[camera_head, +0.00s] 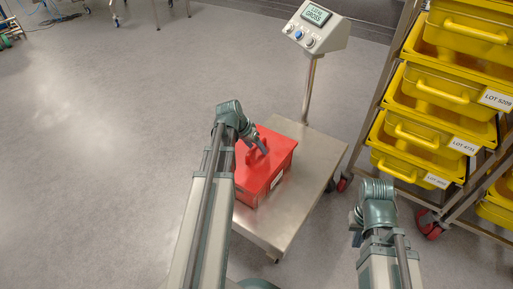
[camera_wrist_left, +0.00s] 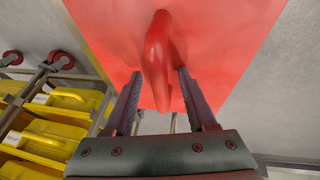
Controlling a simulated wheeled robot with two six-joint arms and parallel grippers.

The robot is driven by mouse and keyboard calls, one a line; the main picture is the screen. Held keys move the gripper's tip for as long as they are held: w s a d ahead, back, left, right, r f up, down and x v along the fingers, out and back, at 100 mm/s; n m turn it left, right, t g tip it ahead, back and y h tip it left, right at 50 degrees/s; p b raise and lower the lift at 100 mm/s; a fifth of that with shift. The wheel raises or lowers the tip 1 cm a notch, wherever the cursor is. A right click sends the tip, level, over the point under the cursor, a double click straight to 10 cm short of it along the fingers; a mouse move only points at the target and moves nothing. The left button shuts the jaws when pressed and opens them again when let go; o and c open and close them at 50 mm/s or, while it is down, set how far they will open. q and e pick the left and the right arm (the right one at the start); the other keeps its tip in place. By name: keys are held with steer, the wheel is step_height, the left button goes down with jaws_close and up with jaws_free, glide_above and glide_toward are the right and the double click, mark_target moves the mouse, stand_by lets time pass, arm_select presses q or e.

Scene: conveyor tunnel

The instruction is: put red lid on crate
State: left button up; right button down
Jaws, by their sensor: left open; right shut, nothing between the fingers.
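The red lid (camera_head: 276,153) lies on top of the red crate (camera_head: 278,180), level and seemingly flush with its rim. The crate stands on a steel scale platform and has a white label on its side. My left gripper (camera_head: 261,147) is over the lid at its raised handle (camera_head: 254,157). In the left wrist view the open fingers (camera_wrist_left: 160,76) stand on either side of the red handle (camera_wrist_left: 157,50), with gaps beside it. My right gripper (camera_head: 356,228) is shut and empty, to the right of the platform and away from the crate.
The scale platform (camera_head: 312,168) has bare room right of the crate. Its post carries a display (camera_head: 317,25) behind the crate. A wheeled rack with several yellow bins (camera_head: 425,130) stands at the right. Open grey floor (camera_head: 100,130) lies at the left.

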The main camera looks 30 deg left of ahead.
arm_select(q)
steer(key=p+v, duration=1.2)
steer(key=v, duration=0.1)
steer(key=shift+r, duration=0.35)
steer(key=shift+s+a, duration=0.1)
steer(key=shift+a, duration=0.05)
